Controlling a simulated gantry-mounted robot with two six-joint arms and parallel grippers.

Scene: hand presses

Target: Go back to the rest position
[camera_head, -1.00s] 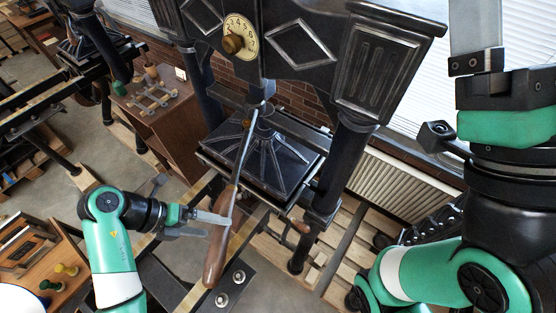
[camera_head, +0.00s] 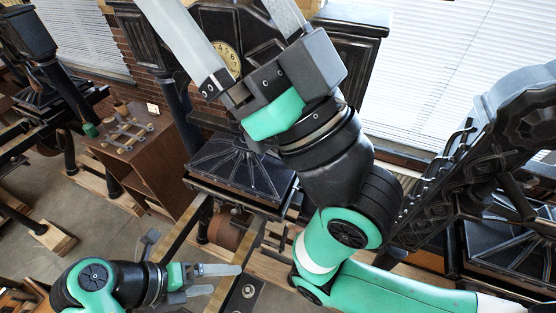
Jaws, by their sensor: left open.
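The near hand press shows its black ribbed platen (camera_head: 240,178) and, above it, a numbered dial (camera_head: 231,58). My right arm crosses in front of part of the press. My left gripper (camera_head: 238,278) is low in the view, in front of the platen and left of the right arm. It is open, with nothing seen between its fingers. My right gripper (camera_head: 214,8) is raised at the top, in front of the press frame. Its fingers are spread wide and empty, with the tips cut off by the frame edge. The wooden-handled lever is not visible.
A brown cabinet (camera_head: 140,148) with small tools on top stands left of the press. Another press (camera_head: 45,75) stands at the far left. A tall black ornate press (camera_head: 480,150) stands at right, near my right arm. Open floor (camera_head: 100,228) shows at lower left.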

